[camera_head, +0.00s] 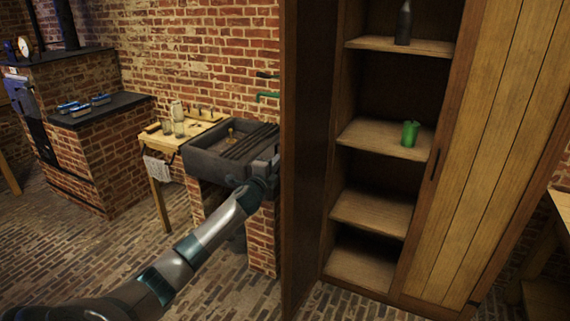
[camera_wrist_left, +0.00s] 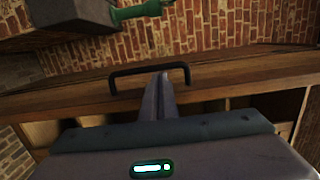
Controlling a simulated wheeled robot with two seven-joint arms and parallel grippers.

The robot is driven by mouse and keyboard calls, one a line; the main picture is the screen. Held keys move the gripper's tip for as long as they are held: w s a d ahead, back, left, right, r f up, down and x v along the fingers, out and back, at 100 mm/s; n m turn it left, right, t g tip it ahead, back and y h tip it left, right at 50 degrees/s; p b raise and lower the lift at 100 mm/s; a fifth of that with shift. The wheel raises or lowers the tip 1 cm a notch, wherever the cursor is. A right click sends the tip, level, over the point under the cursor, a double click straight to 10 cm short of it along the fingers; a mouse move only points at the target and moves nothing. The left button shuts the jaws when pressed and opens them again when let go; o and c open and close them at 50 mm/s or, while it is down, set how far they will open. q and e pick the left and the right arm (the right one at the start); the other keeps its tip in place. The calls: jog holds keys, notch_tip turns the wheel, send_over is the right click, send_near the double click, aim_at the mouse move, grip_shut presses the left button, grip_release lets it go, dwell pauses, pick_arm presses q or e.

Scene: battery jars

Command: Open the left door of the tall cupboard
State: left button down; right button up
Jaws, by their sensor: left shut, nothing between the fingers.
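The tall cupboard (camera_head: 385,255) stands at the right of the head view. Its left door (camera_head: 304,130) stands wide open, swung out toward me and seen nearly edge-on, so the shelves show. My left gripper (camera_head: 274,164) is at the left, outer side of this door, its tips partly hidden by the door's edge. In the left wrist view the gripper (camera_wrist_left: 161,82) is shut and empty. Its fingers overlap the black bar handle (camera_wrist_left: 135,71) of the door (camera_wrist_left: 60,94); I cannot tell whether they touch it. My right gripper is not in view.
The right door (camera_head: 490,150) is closed. A dark bottle (camera_head: 403,25) and a green cup (camera_head: 410,133) stand on the shelves. A dark stone sink (camera_head: 215,160) is close to my left gripper. A wooden table (camera_head: 562,208) is at the right edge. Brick floor lies open at front left.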

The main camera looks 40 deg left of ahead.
pick_arm(q)
jog(key=shift+a, duration=2.4)
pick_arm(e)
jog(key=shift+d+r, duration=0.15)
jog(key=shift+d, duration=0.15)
pick_arm(q)
jog(key=shift+a, duration=0.1)
